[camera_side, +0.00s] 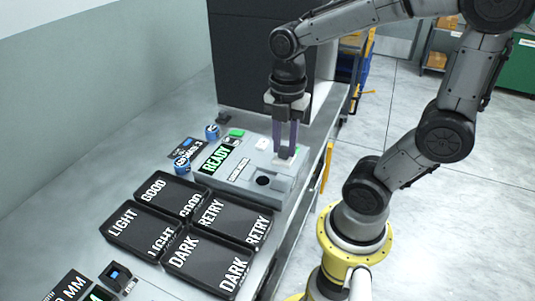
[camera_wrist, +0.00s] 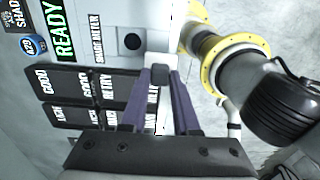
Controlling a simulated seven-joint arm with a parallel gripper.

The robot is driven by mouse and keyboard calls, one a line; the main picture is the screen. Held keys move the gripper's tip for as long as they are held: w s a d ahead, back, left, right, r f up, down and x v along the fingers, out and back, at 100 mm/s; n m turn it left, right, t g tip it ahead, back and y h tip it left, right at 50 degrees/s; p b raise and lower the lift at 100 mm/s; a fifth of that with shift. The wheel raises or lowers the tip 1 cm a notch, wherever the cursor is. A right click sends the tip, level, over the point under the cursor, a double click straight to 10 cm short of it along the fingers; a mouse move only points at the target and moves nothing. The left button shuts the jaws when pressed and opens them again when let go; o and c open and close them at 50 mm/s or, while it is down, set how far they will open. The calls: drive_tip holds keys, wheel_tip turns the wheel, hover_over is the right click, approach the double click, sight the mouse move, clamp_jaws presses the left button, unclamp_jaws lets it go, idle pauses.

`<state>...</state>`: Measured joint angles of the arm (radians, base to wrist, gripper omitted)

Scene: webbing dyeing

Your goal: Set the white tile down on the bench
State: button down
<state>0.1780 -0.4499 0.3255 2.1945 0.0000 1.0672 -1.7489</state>
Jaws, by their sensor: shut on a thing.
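My gripper (camera_side: 285,155) points down at the right end of the grey shade meter (camera_side: 236,187), its fingers shut on the white tile (camera_side: 283,162). The tile is small and pale, at the fingertips just above or on the meter's top; I cannot tell whether it touches. In the wrist view the tile (camera_wrist: 157,61) shows beyond the fingertips (camera_wrist: 159,74), beside the meter's dark round port (camera_wrist: 132,41). The bench (camera_side: 110,205) is a grey surface under the meter. The meter's screen reads READY in green.
Black trays marked GOOD (camera_side: 163,203), RETRY (camera_side: 225,208), LIGHT (camera_side: 135,222) and DARK (camera_side: 205,257) stand in front of the meter. Two blue round pieces (camera_side: 212,132) (camera_side: 182,165) are left of it. Bare bench lies at the left; the bench's right edge is close to the meter.

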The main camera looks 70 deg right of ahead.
drive_tip(key=s+a+r, duration=0.1)
drive_tip(key=s+r, duration=0.2)
drive_tip(key=s, duration=0.5)
drive_tip(key=w+d+m, duration=0.5)
drive_tip(key=w+d, duration=0.1)
drive_tip(key=w, duration=0.2)
drive_tip(key=d+f+m, duration=0.3)
drive_tip(key=d+m, duration=0.1)
drive_tip(key=d, duration=0.5)
drive_tip(key=w+d+f, duration=0.2)
drive_tip(key=w+f, duration=0.1)
drive_tip(key=w+d+f, duration=0.3)
drive_tip(key=w, duration=0.1)
drive_tip(key=w+d+f, duration=0.3)
drive_tip(key=shift+w+d, duration=0.1)
drive_tip(key=shift+w, duration=0.15)
drive_tip(key=shift+w+d+f, duration=0.15)
drive_tip(key=shift+f, duration=1.55)
drive_tip(key=shift+f, duration=0.1)
drive_tip(key=c, duration=0.7)
unclamp_jaws()
drive_tip(key=shift+o, duration=0.2)
